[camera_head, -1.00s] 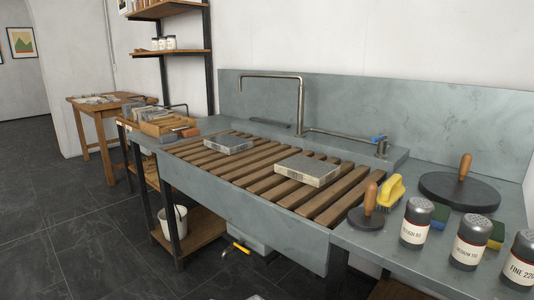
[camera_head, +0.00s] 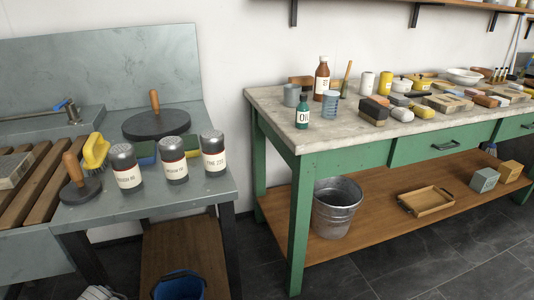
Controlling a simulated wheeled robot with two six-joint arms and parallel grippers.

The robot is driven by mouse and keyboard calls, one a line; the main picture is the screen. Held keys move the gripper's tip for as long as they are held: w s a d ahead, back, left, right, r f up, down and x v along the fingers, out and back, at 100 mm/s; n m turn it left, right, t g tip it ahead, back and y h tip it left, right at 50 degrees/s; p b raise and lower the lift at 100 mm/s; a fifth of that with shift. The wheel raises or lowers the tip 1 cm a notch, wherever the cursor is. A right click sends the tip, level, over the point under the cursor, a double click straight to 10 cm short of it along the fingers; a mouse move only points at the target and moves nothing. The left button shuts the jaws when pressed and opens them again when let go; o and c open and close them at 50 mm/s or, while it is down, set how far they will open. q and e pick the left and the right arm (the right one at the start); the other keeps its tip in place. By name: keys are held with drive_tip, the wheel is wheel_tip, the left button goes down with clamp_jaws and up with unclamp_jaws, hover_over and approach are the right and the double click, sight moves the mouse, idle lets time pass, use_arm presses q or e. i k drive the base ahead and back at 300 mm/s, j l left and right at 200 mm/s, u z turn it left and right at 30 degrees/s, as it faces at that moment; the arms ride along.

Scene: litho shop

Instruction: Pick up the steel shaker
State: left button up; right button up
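Three shakers with grey metal-looking perforated tops and pale labels stand upright in a row on the grey sink counter, in the left half of the head view. The left shaker (camera_head: 126,168) is nearest the brush, the middle shaker (camera_head: 173,160) is beside it, and the right shaker (camera_head: 213,153) is close to the counter's right edge. The labels are too small to read surely. I cannot tell which one is the steel shaker. Neither of my grippers is in view.
A yellow brush (camera_head: 95,151), a small wooden-handled disc (camera_head: 80,188) and a large dark disc (camera_head: 156,124) sit by the shakers. A green workbench (camera_head: 300,170) with bottles and tools stands right, across a gap. A metal bucket (camera_head: 336,208) is on its lower shelf.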

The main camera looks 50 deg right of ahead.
sight(212, 141)
drive_tip(key=z, duration=1.35)
drive_tip(key=k+l, duration=0.05)
